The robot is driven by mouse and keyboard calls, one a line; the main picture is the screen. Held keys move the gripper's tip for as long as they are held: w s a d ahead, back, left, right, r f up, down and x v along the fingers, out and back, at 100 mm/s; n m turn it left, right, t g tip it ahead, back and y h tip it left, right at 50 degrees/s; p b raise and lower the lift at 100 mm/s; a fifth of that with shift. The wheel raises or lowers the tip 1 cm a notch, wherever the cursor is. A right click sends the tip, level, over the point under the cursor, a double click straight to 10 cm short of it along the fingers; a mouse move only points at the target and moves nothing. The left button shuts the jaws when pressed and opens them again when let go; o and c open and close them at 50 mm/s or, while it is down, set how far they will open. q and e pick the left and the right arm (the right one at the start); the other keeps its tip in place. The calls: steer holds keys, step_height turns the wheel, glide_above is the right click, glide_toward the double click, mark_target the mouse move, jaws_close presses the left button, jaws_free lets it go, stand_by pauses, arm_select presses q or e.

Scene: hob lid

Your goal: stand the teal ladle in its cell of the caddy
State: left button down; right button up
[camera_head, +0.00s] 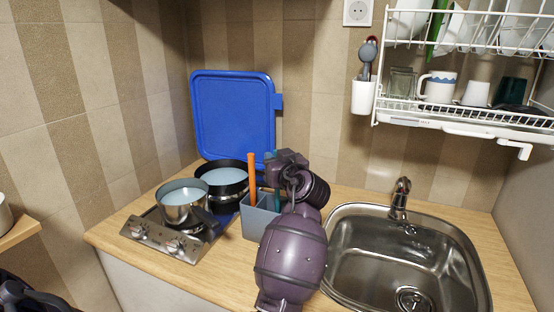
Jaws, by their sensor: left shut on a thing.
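The grey-blue caddy (260,222) stands on the worktop between the hob and the sink. An orange-handled utensil (252,172) stands upright in its left part. My left gripper (273,168) is just above the right part of the caddy, shut on the teal ladle (276,200). Only a narrow, near-upright teal strip shows, above and below the fingers. My left wrist and forearm hide the rest of the ladle and the caddy's right side. I cannot tell whether the ladle's lower end is inside a cell or touches the bottom. My right gripper is not in view.
A steel pot (184,212) and a dark pan (226,205) stand on the hob (150,238), left of the caddy. The blue lid (234,118) stands raised behind. The sink (345,250) is at right. A dish rack (460,112) hangs above it.

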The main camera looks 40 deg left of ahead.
arm_select(q)
steer(key=c, duration=1)
jaws_free()
steer(key=shift+c, duration=0.2)
